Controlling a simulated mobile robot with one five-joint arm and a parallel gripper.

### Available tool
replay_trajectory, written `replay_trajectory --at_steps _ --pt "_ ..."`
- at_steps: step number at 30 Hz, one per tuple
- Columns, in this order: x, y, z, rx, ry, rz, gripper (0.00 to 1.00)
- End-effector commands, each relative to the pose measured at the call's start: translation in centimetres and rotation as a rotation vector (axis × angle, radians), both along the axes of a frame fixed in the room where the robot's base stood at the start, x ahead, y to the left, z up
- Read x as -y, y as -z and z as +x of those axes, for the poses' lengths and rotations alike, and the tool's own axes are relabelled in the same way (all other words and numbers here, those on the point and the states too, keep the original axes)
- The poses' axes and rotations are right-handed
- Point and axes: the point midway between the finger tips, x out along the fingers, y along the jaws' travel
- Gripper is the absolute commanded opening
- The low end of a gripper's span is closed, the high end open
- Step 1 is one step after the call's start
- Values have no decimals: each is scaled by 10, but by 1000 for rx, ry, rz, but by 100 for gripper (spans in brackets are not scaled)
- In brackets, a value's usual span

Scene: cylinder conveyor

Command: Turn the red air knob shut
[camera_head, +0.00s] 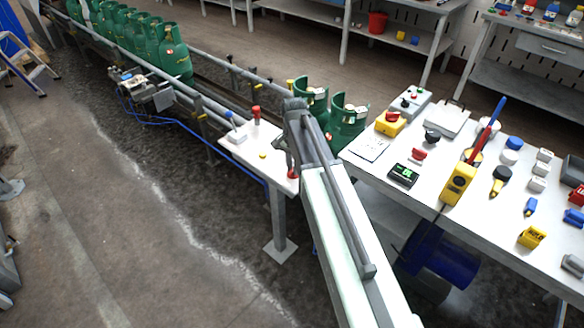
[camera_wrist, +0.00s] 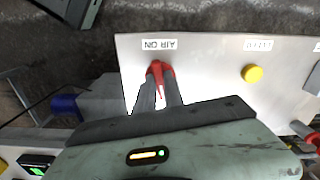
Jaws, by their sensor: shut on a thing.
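The red air knob (camera_wrist: 158,67) sits on a pale panel (camera_wrist: 215,75), next to a label reading AIR ON, upside down in the wrist view. My gripper (camera_wrist: 160,88) is shut on the knob, with one dark finger on each side of it. The fingers cover part of the knob, and its exact turn angle is hard to tell. In the head view the red knob (camera_head: 292,174) shows at the near right corner of the small white panel (camera_head: 250,150), and my gripper (camera_head: 289,160) reaches down to it.
A yellow button (camera_wrist: 252,73) is on the same panel. A red-topped lever (camera_head: 256,113) and a blue-topped lever (camera_head: 230,119) stand at its far side. Green gas cylinders (camera_head: 348,120) stand just behind my arm. A cluttered white table (camera_head: 440,185) is at right.

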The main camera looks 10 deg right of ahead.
Motion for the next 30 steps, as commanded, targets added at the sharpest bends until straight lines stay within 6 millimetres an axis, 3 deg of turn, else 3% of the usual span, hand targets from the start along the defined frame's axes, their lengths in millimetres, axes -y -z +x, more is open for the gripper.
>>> replay_trajectory --at_steps 12,30 --pt "1 1 -3 -7 200 -2 0" --pt "1 1 -3 -7 233 -3 0"
